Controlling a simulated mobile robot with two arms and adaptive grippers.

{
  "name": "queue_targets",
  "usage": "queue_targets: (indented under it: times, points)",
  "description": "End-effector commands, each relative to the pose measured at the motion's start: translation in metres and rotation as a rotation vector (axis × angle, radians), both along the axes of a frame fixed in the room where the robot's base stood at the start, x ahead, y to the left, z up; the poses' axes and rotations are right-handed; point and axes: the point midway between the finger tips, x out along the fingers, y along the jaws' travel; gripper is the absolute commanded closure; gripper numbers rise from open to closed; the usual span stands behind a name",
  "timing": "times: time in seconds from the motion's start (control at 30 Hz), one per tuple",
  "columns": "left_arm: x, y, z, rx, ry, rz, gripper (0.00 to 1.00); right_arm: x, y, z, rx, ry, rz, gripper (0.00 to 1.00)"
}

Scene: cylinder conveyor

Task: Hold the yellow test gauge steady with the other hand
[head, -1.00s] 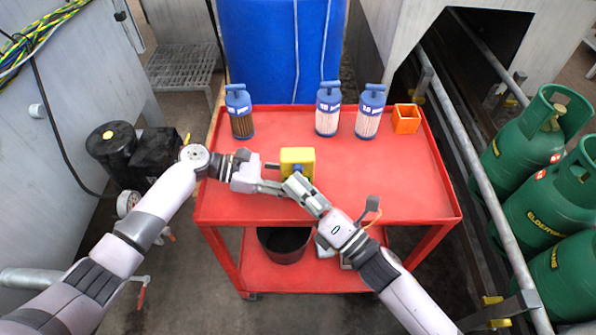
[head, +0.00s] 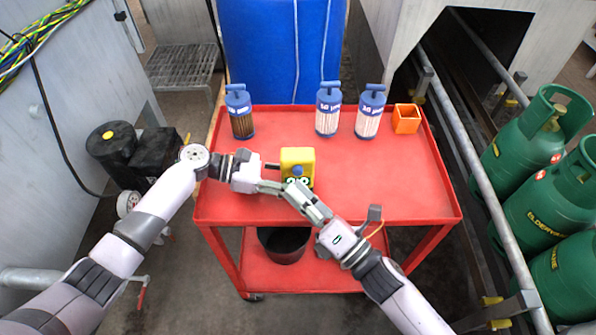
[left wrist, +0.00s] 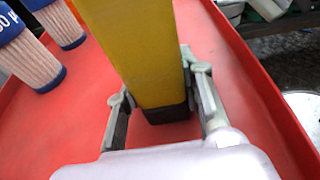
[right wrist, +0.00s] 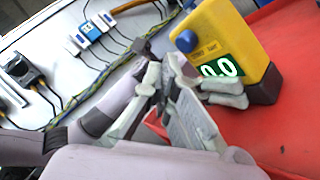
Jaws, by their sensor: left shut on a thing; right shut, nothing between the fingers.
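The yellow test gauge (head: 306,158) stands upright on the red cart top (head: 390,180), with a blue knob and a display. In the right wrist view the gauge (right wrist: 235,35) shows a lit green reading of 0.0. My left gripper (head: 273,187) reaches in from the left and is shut on the gauge. In the left wrist view its fingers (left wrist: 160,85) press both sides of the gauge's lower body. My right gripper (head: 291,187) is shut and empty, just in front of the gauge. In the right wrist view its fingertips (right wrist: 162,68) are apart from the knob.
Three blue-capped filter cartridges (head: 328,110) and an orange square cup (head: 406,118) stand along the cart's back. A dark bucket (head: 285,245) sits on the lower shelf. A blue drum (head: 280,50) is behind, and green gas cylinders (head: 545,200) are right. The cart's right side is clear.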

Motion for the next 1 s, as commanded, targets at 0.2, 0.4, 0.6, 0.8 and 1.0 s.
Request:
queue_targets:
  times: [0.2,0.4,0.6,0.8,1.0]
  points:
    - [0.0,0.0,-0.001,0.002,0.002,0.001,0.99,-0.021,0.0,-0.001,0.0,0.003,-0.001,1.0]
    - [0.0,0.0,-0.001,0.002,0.002,0.001,0.99,-0.041,-0.001,0.0,0.002,0.003,0.0,1.0]
    - [0.0,0.0,-0.001,0.002,0.002,0.0,0.99,-0.048,-0.001,0.0,0.0,0.0,0.0,1.0]
    - [0.0,0.0,-0.001,0.001,0.002,0.0,0.99,-0.048,-0.001,0.0,0.0,0.0,0.0,1.0]
    - [0.0,0.0,-0.001,0.001,0.002,0.0,0.99,-0.048,-0.001,0.0,0.0,0.0,0.0,1.0]
